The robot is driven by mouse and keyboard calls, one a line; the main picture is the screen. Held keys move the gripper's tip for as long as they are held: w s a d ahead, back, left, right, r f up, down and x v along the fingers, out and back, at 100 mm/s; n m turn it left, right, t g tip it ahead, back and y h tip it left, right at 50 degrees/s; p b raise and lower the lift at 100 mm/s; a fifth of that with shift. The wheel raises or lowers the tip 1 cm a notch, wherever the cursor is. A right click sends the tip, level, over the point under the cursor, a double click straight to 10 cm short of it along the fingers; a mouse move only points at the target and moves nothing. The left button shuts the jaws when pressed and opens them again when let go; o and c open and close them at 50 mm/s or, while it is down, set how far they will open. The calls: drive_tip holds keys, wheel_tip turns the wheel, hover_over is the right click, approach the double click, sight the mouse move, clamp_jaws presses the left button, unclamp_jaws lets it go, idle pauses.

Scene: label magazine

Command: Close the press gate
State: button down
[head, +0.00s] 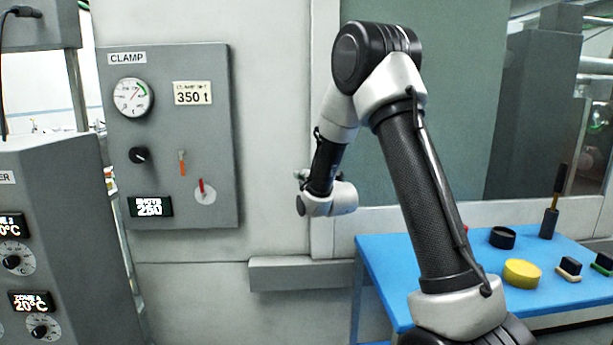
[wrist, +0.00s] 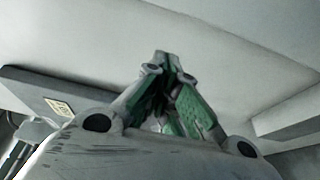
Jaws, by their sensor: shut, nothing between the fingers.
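The press front fills the head view behind my arm. A large grey-green panel in a pale frame (head: 462,120), apparently the press gate, stands behind and to the right of my arm. I cannot tell how far the gate is open, and its handle is not clearly visible. My gripper (wrist: 165,65) is shut and empty in the wrist view, its green-padded fingers together at the tips. It points toward a pale, plain surface; I cannot tell whether it touches. In the head view my wrist mostly hides the gripper, in front of the pale frame upright.
The grey CLAMP panel (head: 168,110), with gauge, knob and levers, is left of my wrist. A grey ledge (head: 300,275) juts out below. A control cabinet (head: 60,190) stands far left.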

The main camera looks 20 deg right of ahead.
drive_tip(key=w+d, duration=0.3)
drive_tip(key=w, duration=0.3)
drive_tip(key=shift+w, duration=0.15)
drive_tip(key=shift+d, duration=0.1)
drive_tip(key=shift+d, duration=0.1)
